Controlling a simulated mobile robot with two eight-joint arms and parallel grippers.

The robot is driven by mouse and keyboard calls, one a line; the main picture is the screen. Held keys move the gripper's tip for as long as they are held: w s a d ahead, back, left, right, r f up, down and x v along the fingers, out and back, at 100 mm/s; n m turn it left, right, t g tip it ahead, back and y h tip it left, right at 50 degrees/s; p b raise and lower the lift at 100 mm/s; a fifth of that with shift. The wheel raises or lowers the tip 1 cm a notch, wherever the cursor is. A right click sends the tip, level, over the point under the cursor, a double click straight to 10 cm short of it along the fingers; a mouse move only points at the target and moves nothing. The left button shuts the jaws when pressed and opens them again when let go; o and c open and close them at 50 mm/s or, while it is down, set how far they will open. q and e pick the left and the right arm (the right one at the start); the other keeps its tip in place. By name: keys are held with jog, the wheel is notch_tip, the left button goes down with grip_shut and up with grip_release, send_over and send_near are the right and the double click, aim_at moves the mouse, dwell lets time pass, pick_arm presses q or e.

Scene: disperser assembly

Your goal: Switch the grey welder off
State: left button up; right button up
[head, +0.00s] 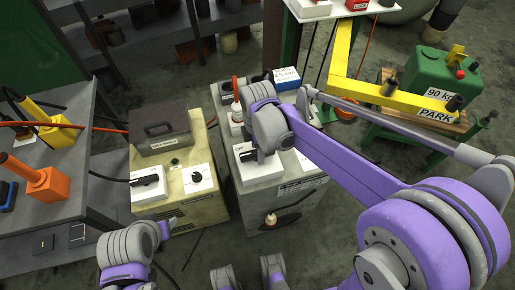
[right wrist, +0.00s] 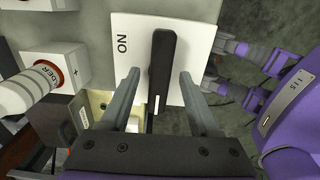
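The grey welder (head: 288,212) stands at the centre of the head view. Its white switch plate (head: 244,170) is partly hidden there by my right wrist. In the right wrist view, the plate (right wrist: 133,75) reads "ON" beside a black switch lever (right wrist: 162,65). The lever stands between the two grey fingers of my right gripper (right wrist: 158,82). The fingers are open, with a gap on each side of the lever. The head view shows my right gripper (head: 262,152) low over the welder's top. My left arm shows at lower left; I cannot make out its gripper.
A beige welder (head: 176,213) stands to the left, with its own switch and a knob. A grey table (head: 62,205) with orange and yellow tools is at far left. A green tank (head: 447,75) and a yellow frame (head: 395,98) are at right. Bare floor shows at front.

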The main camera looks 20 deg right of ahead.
jog(key=shift+r, duration=0.1)
notch_tip(320, 180, up, 11)
jog(key=p, duration=0.1)
dwell(0.5)
dwell(0.4)
jog(key=s+d+f+m+t+p, duration=0.2)
jog(key=s+d+m, duration=0.1)
jog(key=s+m, duration=0.4)
jog(key=s+d+f+m+t+p, duration=0.2)
jog(key=s+m, duration=0.5)
jog(key=m, duration=0.4)
jog(key=shift+d+m+t, duration=0.3)
jog(key=shift+d+t, duration=0.4)
jog(key=shift+d, duration=0.1)
